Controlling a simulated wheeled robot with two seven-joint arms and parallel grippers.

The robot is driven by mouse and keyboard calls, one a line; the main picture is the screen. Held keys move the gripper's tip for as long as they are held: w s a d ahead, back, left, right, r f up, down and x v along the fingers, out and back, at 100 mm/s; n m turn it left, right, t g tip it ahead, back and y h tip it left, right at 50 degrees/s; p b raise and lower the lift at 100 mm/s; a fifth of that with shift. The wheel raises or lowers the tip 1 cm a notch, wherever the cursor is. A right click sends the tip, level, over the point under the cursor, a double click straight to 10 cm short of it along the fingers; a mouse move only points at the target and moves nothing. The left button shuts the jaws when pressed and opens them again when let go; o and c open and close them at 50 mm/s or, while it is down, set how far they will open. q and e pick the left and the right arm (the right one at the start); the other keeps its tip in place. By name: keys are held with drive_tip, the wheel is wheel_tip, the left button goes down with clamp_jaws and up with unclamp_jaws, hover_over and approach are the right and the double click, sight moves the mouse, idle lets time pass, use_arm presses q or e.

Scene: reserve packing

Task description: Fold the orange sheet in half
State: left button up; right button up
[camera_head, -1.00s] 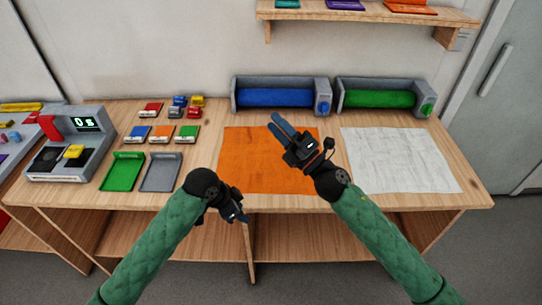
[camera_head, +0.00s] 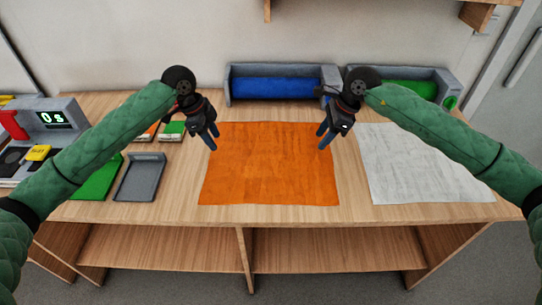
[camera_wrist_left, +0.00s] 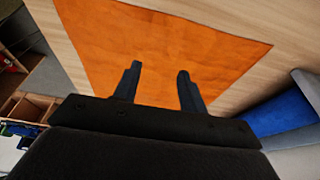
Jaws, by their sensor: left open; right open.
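The orange sheet (camera_head: 270,168) lies flat and unfolded on the wooden table; it also fills much of the left wrist view (camera_wrist_left: 160,45). My left gripper (camera_head: 213,141) is open and empty, above the sheet's far left corner, fingers pointing down. In the left wrist view its two fingers (camera_wrist_left: 157,82) are spread with only the sheet behind them. My right gripper (camera_head: 324,138) is open and empty, at the sheet's far right corner, fingers pointing down. Whether the fingertips touch the sheet I cannot tell.
A white sheet (camera_head: 415,168) lies to the right. A blue roll (camera_head: 275,87) and a green roll (camera_head: 410,89) sit in grey holders behind. A grey tray (camera_head: 140,180) and a green tray (camera_head: 97,180) lie left. Bare table shows around the orange sheet.

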sight(218, 158)
use_arm(q)
drive_tip(key=shift+w+a+f, duration=0.1)
drive_tip(key=shift+w+f, duration=0.05)
drive_tip(key=shift+f, duration=1.05)
drive_tip(key=shift+w+a+f, duration=0.15)
drive_tip(key=shift+w+f, duration=0.05)
drive_tip(key=shift+f, duration=1.05)
drive_tip(key=shift+w+a+f, duration=0.1)
drive_tip(key=shift+w+f, duration=0.05)
drive_tip(key=shift+f, duration=1.05)
use_arm(e)
drive_tip(key=shift+h, duration=0.6)
drive_tip(key=shift+w+d+f, duration=0.25)
drive_tip(key=shift+d+f, duration=0.2)
drive_tip(key=shift+f, duration=0.9)
drive_tip(key=shift+w+d+f, duration=0.2)
drive_tip(key=shift+d+f, duration=0.2)
drive_tip(key=shift+f, duration=0.9)
drive_tip(key=shift+w+d+f, duration=0.25)
drive_tip(key=shift+d+f, duration=0.2)
drive_tip(key=shift+f, duration=0.9)
use_arm(q)
drive_tip(key=shift+f, duration=0.15)
use_arm(e)
drive_tip(key=shift+f, duration=0.1)
use_arm(q)
clamp_jaws()
use_arm(e)
clamp_jaws()
